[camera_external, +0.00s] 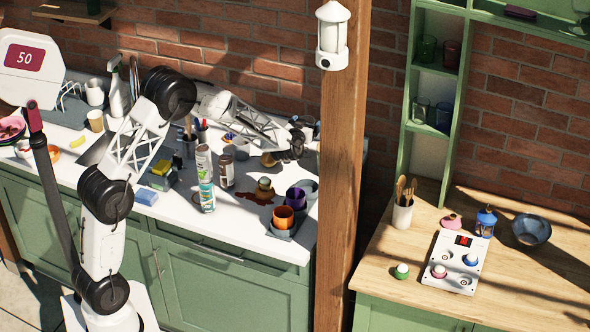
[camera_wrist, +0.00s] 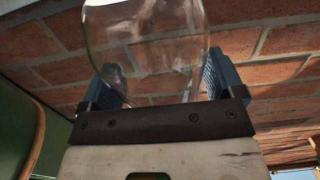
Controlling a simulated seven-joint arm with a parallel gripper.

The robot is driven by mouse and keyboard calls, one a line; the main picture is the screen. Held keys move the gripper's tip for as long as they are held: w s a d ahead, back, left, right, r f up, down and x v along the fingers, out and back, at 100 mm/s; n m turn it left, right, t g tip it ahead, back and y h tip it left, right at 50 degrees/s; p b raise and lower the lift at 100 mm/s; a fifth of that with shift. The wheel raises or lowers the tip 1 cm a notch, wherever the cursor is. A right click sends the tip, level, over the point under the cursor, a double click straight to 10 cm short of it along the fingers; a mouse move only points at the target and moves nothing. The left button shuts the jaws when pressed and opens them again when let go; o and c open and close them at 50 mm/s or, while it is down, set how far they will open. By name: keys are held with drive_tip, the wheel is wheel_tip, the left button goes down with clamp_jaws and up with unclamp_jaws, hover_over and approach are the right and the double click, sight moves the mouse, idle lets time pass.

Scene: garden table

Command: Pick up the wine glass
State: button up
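A clear wine glass (camera_wrist: 150,45) fills the upper middle of the wrist view, its upper part cut off by the frame edge. My gripper (camera_wrist: 162,78) has its two blue fingers well apart, one on each side of the glass. The glass sits a little left of the middle of the gap and overlaps the left finger in the picture. Firm contact with both fingers does not show. In the external view my gripper (camera_external: 297,140) is above the back right of the white counter, beside the wooden post; the glass is not clearly visible there.
The white counter (camera_external: 235,234) holds a spray can (camera_external: 205,180), a dark jar (camera_external: 227,171), an orange cup (camera_external: 283,217) and a purple cup (camera_external: 296,198). The wooden post (camera_external: 342,165) stands just right of my gripper. The brick wall (camera_external: 240,55) is close behind.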

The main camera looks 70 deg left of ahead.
drive_tip(key=c, duration=0.9)
drive_tip(key=shift+r, duration=0.15)
drive_tip(key=shift+c, duration=0.2)
wheel_tip(320, 180, up, 10)
idle(0.5)
